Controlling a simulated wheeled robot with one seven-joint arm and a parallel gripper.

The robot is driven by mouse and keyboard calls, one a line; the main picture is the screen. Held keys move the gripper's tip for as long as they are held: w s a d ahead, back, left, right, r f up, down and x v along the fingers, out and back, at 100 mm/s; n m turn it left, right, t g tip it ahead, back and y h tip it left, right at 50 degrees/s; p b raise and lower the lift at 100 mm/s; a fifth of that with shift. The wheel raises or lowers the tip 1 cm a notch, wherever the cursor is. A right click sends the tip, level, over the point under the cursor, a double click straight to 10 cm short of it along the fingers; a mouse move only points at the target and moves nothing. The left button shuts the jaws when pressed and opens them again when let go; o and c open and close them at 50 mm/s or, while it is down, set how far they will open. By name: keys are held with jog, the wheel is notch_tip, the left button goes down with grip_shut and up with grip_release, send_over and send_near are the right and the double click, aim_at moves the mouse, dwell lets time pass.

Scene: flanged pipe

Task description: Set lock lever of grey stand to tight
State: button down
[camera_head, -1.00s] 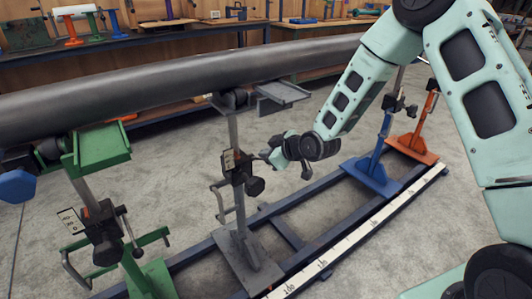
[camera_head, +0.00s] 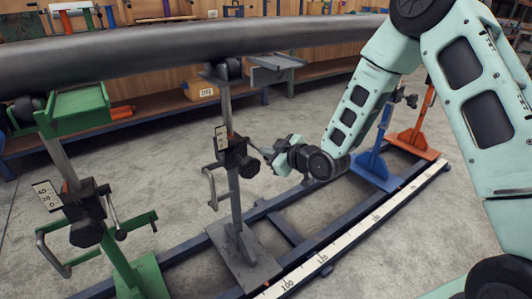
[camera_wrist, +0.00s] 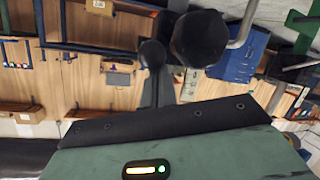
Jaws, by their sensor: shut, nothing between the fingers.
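The grey stand (camera_head: 236,205) stands upright in the middle of the head view, under the pipe. Its dark clamp block (camera_head: 234,158) carries a small scale plate, a round knob (camera_head: 250,166) and a crank handle (camera_head: 211,190). My gripper (camera_head: 268,153) is shut and empty, just right of the clamp block at about its height. The lock lever is hard to make out beside the fingertips, so I cannot tell its setting or whether they touch. In the wrist view, a dark round knob (camera_wrist: 198,38) is close ahead, beyond my gripper's green housing.
A long grey pipe (camera_head: 170,50) crosses above the stands. A green stand (camera_head: 85,110) is at left; blue (camera_head: 372,168) and orange (camera_head: 415,140) stands are at right behind my arm. A blue base rail with a white ruler (camera_head: 335,245) runs along the floor. Shelving lines the back.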

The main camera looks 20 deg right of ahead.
jog(key=shift+s+f+b, duration=0.15)
jog(key=shift+f+b, duration=0.25)
jog(key=shift+f, duration=0.4)
